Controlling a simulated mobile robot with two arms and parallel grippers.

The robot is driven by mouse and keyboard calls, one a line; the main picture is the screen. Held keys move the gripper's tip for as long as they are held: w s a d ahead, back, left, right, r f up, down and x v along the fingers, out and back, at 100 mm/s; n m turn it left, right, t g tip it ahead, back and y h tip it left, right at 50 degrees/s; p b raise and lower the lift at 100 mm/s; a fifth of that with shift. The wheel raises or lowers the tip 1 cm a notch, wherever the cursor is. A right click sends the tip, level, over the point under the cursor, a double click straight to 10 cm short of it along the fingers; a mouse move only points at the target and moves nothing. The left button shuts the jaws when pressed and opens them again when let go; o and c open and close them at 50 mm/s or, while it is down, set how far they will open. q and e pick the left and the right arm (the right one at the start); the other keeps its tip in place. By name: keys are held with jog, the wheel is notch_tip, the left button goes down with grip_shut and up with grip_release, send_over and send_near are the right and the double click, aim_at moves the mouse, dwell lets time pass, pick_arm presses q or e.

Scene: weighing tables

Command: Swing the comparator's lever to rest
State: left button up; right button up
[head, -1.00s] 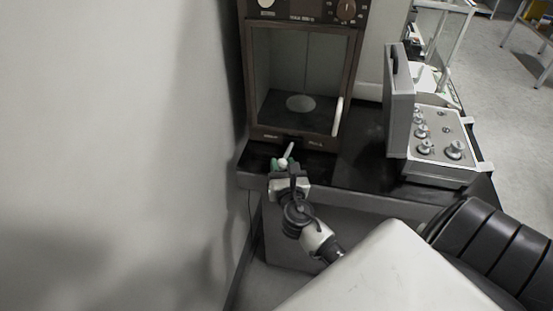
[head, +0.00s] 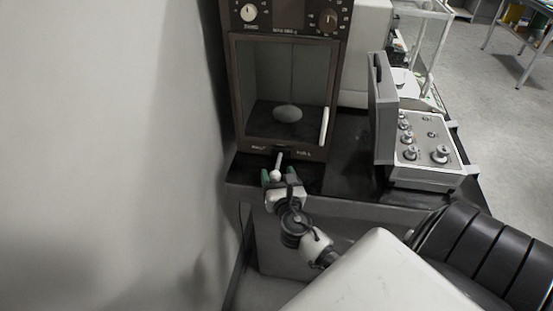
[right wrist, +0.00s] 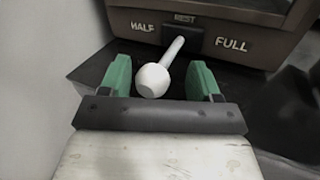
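The comparator (head: 232,105) is a brown cabinet with a glass front at the back of the black table. Its lever (head: 279,160) sticks out below the window, white with a round knob (right wrist: 152,80). In the right wrist view the lever comes out of a dark block under the REST mark (right wrist: 185,19), with HALF (right wrist: 143,27) to the left and FULL (right wrist: 231,44) to the right. It slants toward the lower left. My right gripper (head: 277,176) is open, its green fingers (right wrist: 159,80) on either side of the knob, with gaps showing. My left gripper is out of view.
A grey case with an upright lid and several knobs (head: 425,160) stands on the black table (head: 345,165) to the right. A pale wall (head: 110,150) runs close along the left. A white-framed glass case (head: 428,50) stands behind.

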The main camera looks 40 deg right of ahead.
jog(key=shift+a, duration=0.2)
jog(key=shift+s+a+f, duration=0.1)
jog(key=shift+s, duration=0.05)
jog(key=b+v, duration=0.1)
jog(key=v, duration=0.9)
jog(key=shift+s+b, duration=0.25)
jog(key=shift+b, duration=0.15)
